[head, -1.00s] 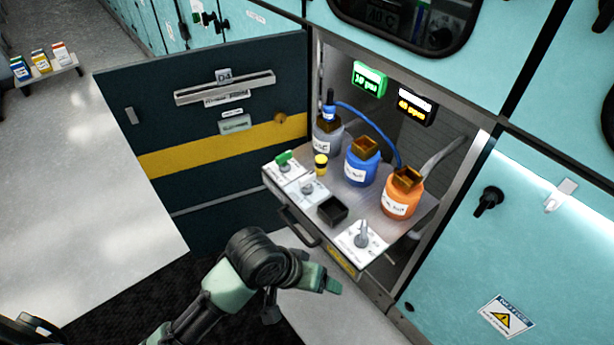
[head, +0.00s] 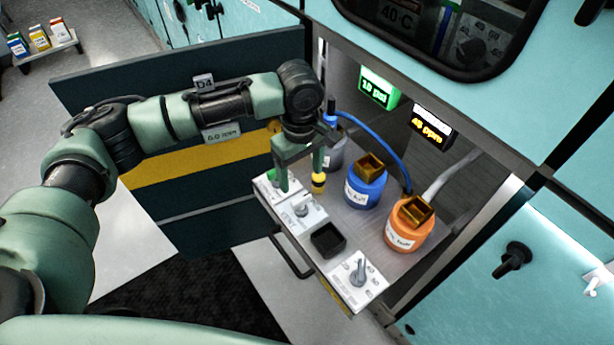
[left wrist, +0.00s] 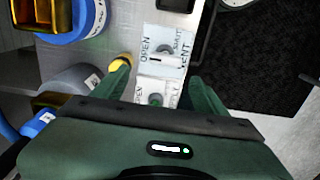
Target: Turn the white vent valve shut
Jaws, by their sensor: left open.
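The white vent valve (head: 303,207) stands on a white plate on the pulled-out tray; the left wrist view shows its VENT plate (left wrist: 180,66) with OPEN and SHUT marks. Its exact handle angle is hard to read. My left gripper (head: 301,186) is open and empty, fingers pointing down above the tray's back left corner. In the left wrist view its fingers (left wrist: 160,92) straddle the neighbouring supply plate, with the vent plate just beyond them. The green supply valve (head: 272,177) is partly hidden by a finger in the head view. My right gripper is not in view.
Blue (head: 365,190) and orange (head: 409,228) bottles stand behind, with a blue hose. The open dark door (head: 190,215) is at left.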

